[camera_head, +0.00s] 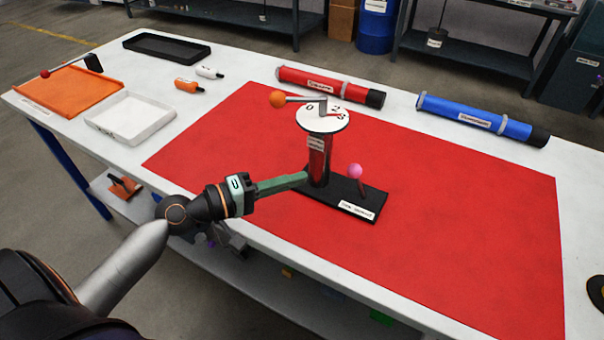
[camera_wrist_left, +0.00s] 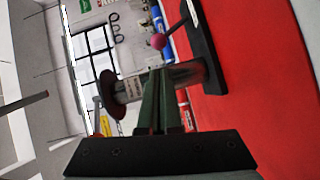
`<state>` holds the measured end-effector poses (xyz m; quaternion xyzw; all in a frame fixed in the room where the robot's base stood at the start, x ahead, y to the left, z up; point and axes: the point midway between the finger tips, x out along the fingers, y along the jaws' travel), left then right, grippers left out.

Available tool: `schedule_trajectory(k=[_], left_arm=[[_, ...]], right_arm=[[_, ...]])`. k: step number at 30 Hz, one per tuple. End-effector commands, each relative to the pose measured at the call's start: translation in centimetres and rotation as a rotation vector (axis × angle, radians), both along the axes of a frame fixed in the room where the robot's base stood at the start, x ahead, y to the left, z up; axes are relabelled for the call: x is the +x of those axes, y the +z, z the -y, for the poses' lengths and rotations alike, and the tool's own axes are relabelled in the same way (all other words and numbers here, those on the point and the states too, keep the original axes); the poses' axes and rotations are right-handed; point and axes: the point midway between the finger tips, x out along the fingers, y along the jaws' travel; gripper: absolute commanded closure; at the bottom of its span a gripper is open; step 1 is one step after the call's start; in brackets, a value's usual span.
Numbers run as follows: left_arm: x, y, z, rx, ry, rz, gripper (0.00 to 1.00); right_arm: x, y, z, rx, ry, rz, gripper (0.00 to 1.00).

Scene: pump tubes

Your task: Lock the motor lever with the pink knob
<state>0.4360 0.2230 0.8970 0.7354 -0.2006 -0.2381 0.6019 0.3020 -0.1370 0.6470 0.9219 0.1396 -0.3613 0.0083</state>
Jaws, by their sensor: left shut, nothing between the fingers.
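The pink knob (camera_head: 355,171) tops a short dark lever (camera_head: 362,187) that stands up from a black base plate (camera_head: 375,204) on the red mat. A dark red upright tube (camera_head: 320,155) stands on the same plate, left of the lever, under a round white dial (camera_head: 323,116) with an orange-knobbed handle (camera_head: 278,99). My left gripper (camera_head: 304,177) is shut and empty, with its green fingertips close beside the tube's lower part, left of the lever. Contact cannot be told. In the left wrist view the pink knob (camera_wrist_left: 158,42) shows just beyond the fingertips (camera_wrist_left: 155,72).
A red tube (camera_head: 325,85) and a blue tube (camera_head: 475,118) lie at the table's back edge. An orange tray (camera_head: 70,92), a white tray (camera_head: 130,116) and a black tray (camera_head: 165,47) are at the left. The red mat right of the plate is clear.

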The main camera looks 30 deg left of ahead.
Motion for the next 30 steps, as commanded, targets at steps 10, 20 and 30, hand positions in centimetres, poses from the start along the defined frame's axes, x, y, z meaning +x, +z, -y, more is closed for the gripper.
schedule_trajectory(k=[10,20,30], left_arm=[[4.6,-0.3,3.3,-0.004,0.001,0.002,1.0],[6.8,-0.8,5.0,-0.001,0.0,-0.001,1.0],[6.9,-0.9,5.0,0.001,-0.001,-0.001,1.0]], right_arm=[[-0.3,0.9,0.5,-0.005,-0.012,0.001,1.0],[-0.3,1.0,1.1,-0.012,-0.023,0.002,1.0],[-0.4,0.9,1.1,-0.012,-0.023,0.001,1.0]])
